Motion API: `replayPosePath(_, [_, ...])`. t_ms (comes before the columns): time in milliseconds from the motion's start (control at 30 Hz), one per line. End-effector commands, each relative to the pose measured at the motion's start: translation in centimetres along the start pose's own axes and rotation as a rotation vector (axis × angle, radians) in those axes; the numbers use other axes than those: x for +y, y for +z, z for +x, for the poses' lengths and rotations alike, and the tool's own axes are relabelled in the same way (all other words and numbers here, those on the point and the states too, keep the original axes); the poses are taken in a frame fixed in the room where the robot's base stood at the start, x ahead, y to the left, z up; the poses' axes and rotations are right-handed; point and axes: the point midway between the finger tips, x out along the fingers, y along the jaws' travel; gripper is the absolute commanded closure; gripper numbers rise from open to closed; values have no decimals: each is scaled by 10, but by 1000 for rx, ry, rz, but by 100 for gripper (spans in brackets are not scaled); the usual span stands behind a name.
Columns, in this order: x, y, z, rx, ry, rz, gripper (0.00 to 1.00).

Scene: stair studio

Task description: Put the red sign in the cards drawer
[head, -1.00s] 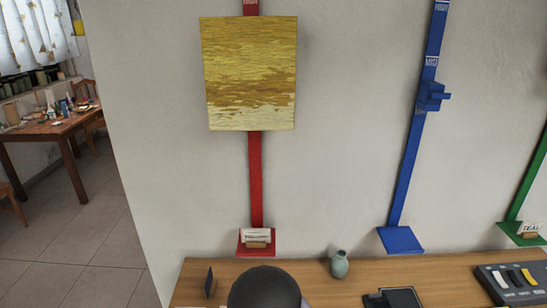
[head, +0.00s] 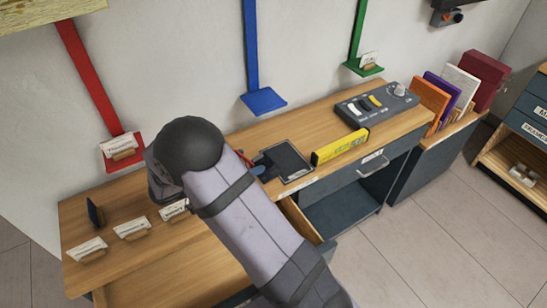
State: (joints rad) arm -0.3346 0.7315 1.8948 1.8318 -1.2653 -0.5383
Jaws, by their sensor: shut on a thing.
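A red ledge (head: 111,160) at the foot of a red wall strip holds a white card in a wooden stand (head: 120,148); its print is too small to read. I see no sign with a red face. A dark drawer front (head: 345,193) with a white label and a metal handle (head: 374,168) is under the right part of the desk; the label cannot be read surely. It seems shut. My arm crosses the middle, its round joint between the red ledge and the dark tray. My gripper is out of sight, and so is anything in it.
Several white cards in wooden stands (head: 131,228) stand at the desk's front left. A dark tray (head: 288,161), a yellow block (head: 340,147) and a switch panel (head: 377,104) are on the desk. A blue ledge (head: 264,100) is on the wall. Coloured books (head: 432,99) stand at the right.

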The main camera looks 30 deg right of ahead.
Motion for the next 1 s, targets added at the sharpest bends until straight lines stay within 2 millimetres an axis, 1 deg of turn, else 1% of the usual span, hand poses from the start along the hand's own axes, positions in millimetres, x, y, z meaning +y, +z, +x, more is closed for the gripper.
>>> replayPosePath(33, [-10,-8,-2,-1,2,8,59])
replayPosePath(100, [-22,-18,-7,-1,-5,3,59])
replayPosePath(200, [-37,-30,-13,0,-23,-7,59])
replayPosePath(267, [-43,-36,-16,0,-47,-20,59])
replayPosePath(400, [-40,-35,-16,0,-82,-39,59])
replayPosePath(733, [-40,-32,-15,0,-121,-55,59])
replayPosePath(867, [-39,-20,-10,0,-119,-58,59])
replayPosePath(1000, [-39,0,-2,1,-119,-58,59])
